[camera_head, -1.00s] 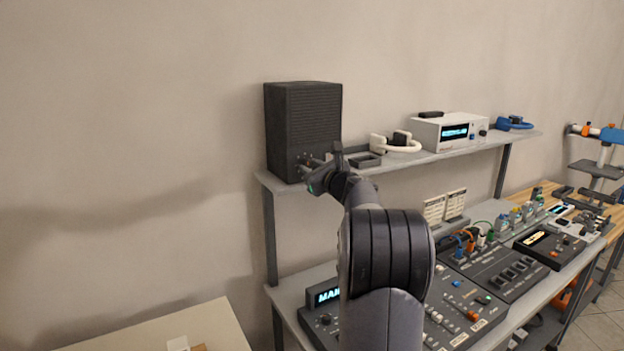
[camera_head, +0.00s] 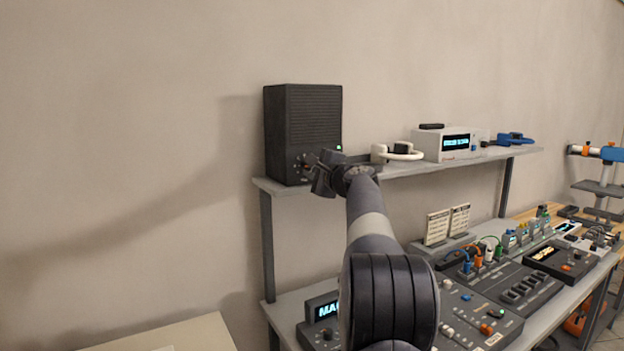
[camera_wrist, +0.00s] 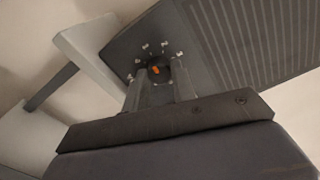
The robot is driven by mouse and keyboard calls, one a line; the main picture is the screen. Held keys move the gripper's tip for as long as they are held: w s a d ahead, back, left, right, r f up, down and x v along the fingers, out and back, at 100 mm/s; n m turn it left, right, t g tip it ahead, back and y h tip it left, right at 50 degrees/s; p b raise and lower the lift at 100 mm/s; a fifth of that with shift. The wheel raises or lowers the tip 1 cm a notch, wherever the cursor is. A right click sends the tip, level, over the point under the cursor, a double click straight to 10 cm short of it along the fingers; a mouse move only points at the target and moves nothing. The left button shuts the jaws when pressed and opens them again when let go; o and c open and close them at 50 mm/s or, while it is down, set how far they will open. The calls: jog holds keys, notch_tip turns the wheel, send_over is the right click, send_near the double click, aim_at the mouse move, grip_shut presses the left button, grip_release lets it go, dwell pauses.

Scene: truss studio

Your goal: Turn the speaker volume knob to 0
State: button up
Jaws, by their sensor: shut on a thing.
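The black speaker (camera_head: 303,120) stands on the left end of the grey upper shelf, and its ribbed front shows in the wrist view (camera_wrist: 255,40). Its volume knob (camera_wrist: 158,69) is dark with an orange pointer mark, set in a ring of small white numbers too blurred to read. My gripper (camera_wrist: 160,84) is at the speaker's lower front, with its two fingers shut on the knob. In the head view my gripper (camera_head: 318,176) hides part of the speaker's lower right front.
On the upper shelf (camera_head: 460,162), white headphones (camera_head: 398,152), a white device with a blue display (camera_head: 450,143) and blue headphones (camera_head: 513,139) stand to the right. A mixing console (camera_head: 480,318) and cables lie below.

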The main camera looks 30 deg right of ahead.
jog(key=n+b, duration=0.3)
jog(key=n, duration=0.2)
jog(key=shift+f+n+b, duration=0.2)
jog(key=shift+n+b, duration=0.1)
jog(key=shift+b, duration=0.05)
jog(key=shift+r+n+b, duration=0.1)
jog(key=shift+n+b, duration=0.95)
jog(key=shift+n, duration=1.15)
jog(key=o, duration=1)
jog(key=shift+r, duration=0.1)
jog(key=shift+s, duration=0.1)
jog(key=s+b, duration=0.3)
jog(key=s, duration=0.7)
jog(key=shift+s+a+b, duration=0.3)
jog(key=shift+a+b, duration=0.05)
